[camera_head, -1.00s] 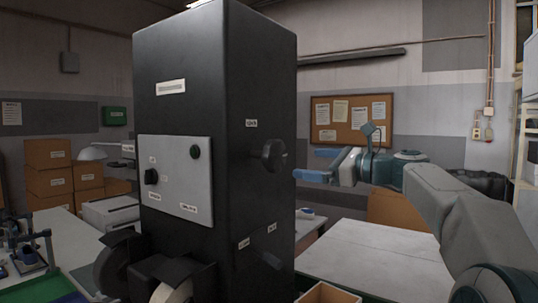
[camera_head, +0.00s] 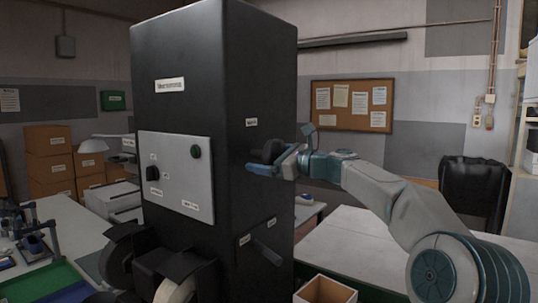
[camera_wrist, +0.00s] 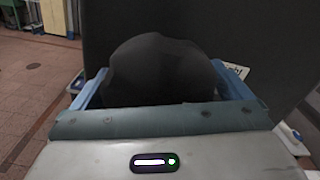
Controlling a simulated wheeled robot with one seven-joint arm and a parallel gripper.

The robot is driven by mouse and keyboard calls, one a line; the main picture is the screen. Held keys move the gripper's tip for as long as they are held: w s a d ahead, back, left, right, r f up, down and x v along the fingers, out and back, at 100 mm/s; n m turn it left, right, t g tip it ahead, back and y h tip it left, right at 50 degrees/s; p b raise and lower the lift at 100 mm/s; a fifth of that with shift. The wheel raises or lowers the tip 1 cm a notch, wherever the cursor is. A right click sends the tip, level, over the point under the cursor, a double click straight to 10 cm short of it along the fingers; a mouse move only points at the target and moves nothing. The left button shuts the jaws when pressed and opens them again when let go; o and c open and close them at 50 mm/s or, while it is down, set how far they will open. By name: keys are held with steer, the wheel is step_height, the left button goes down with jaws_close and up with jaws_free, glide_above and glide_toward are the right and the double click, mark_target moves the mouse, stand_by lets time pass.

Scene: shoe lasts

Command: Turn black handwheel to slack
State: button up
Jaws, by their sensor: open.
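The black handwheel (camera_head: 272,150) sits on the right side face of the tall black machine (camera_head: 245,75), below a small white label. In the wrist view the handwheel (camera_wrist: 160,68) shows as a dark rounded shape between my two blue fingers. My gripper (camera_head: 277,163) is at the handwheel, with its fingers around it and open. The fingers stand at the left and right of the wheel in the wrist view (camera_wrist: 160,95). Whether they touch it I cannot tell. Part of the wheel is hidden behind my gripper in the head view.
Below the handwheel a dark lever (camera_head: 268,252) sticks out of the same face. An open wooden box (camera_head: 326,290) stands at the bottom. A white table (camera_head: 370,240) lies behind my arm. A grey control panel (camera_head: 176,176) is on the machine's front.

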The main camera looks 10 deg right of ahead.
steer(key=c, duration=1)
steer(key=shift+n+b, duration=0.3)
steer(key=n+b, duration=0.3)
steer(key=shift+f, duration=0.15)
steer(key=n+b, duration=0.1)
steer(key=n, duration=0.2)
steer(key=n+b, duration=0.2)
steer(key=n, duration=0.1)
steer(key=n+b, duration=0.2)
steer(key=n, duration=0.1)
steer(key=shift+w+d+r+n, duration=0.15)
steer(key=shift+w+r+n, duration=0.05)
steer(key=shift+r+n, duration=0.15)
steer(key=n, duration=0.2)
steer(key=n+b, duration=0.1)
steer(key=n, duration=0.1)
steer(key=shift+r+n, duration=0.2)
steer(key=shift+n, duration=0.05)
steer(key=shift+b, duration=0.3)
